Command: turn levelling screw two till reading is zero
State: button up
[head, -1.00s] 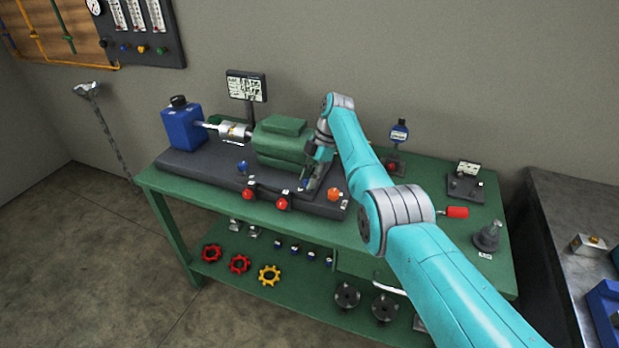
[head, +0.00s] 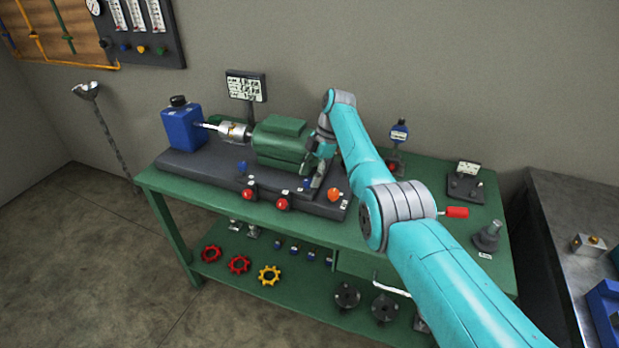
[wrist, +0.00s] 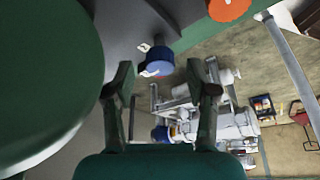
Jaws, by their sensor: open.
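A blue knob (wrist: 158,61) with pale tabs shows just beyond and between the fingertips of my gripper (wrist: 161,75) in the wrist view. The fingers are open, apart, and hold nothing. An orange knob (wrist: 229,8) is at the top edge there; in the head view the orange knob (head: 333,194) is at the right end of the dark base (head: 197,168). In the head view my gripper (head: 309,178) is low beside the green motor housing (head: 280,142) and hides what is under it. Labels are too small to tell which screw is number two. The display (head: 246,87) is unreadable.
Two red knobs (head: 282,203) line the base's front edge, with another blue knob (head: 242,167) behind. A blue gauge (head: 399,132) and a red-handled tool (head: 456,212) are to the right on the green bench (head: 415,173). Handwheels (head: 270,275) lie on the lower shelf.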

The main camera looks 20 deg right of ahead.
jog(key=v, duration=1.1)
